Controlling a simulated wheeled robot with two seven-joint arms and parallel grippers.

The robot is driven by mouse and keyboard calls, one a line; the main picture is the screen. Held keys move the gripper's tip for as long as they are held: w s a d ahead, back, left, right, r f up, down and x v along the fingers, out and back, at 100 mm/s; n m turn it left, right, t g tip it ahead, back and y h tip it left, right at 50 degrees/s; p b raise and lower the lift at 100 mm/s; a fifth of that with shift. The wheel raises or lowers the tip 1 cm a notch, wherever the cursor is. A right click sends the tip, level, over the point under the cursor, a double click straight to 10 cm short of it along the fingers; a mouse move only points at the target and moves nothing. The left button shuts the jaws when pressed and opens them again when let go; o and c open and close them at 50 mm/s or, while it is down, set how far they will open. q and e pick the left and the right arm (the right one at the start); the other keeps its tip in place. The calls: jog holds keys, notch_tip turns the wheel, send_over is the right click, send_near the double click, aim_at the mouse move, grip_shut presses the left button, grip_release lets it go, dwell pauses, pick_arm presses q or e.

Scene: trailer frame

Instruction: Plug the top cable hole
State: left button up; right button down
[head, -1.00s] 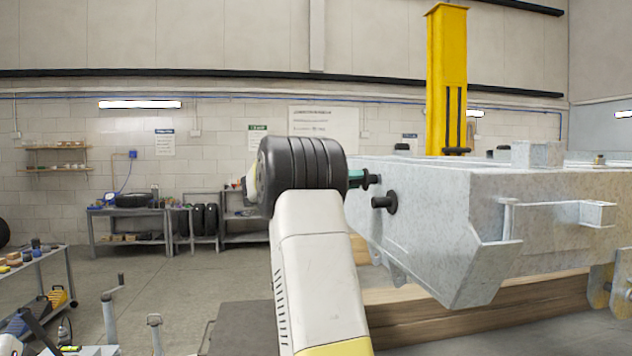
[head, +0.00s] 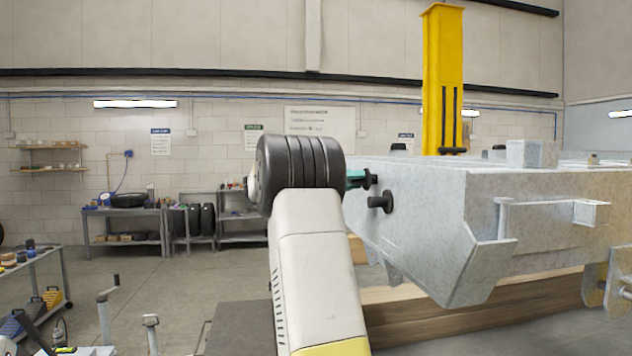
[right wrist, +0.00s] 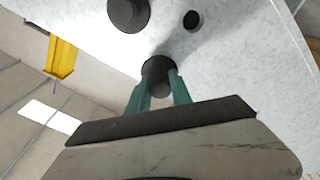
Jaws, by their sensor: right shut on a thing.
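My right gripper (head: 357,179) has teal fingers shut on a black plug (head: 369,179), held at the side wall of the grey trailer frame (head: 420,215). In the right wrist view the fingers (right wrist: 158,92) grip this plug (right wrist: 158,72) close to the wall; I cannot tell whether it touches. A second black plug (head: 382,203) sits in the wall, lower and to the right in the head view; it also shows in the right wrist view (right wrist: 128,13). An open dark hole (right wrist: 192,20) shows beside it there. My left gripper is out of view.
The trailer frame rests above wooden beams (head: 440,310). A yellow post (head: 443,80) rises behind it. Workbenches (head: 125,212) stand along the back wall, and a cart (head: 35,290) stands at the left.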

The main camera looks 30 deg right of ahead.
jog(key=shift+s+d, duration=0.2)
jog(key=shift+d, duration=0.4)
jog(key=shift+s+d, duration=0.15)
jog(key=shift+d, duration=0.35)
jog(key=c, duration=1.1)
grip_release()
jog(key=shift+d, duration=0.1)
jog(key=v, duration=0.8)
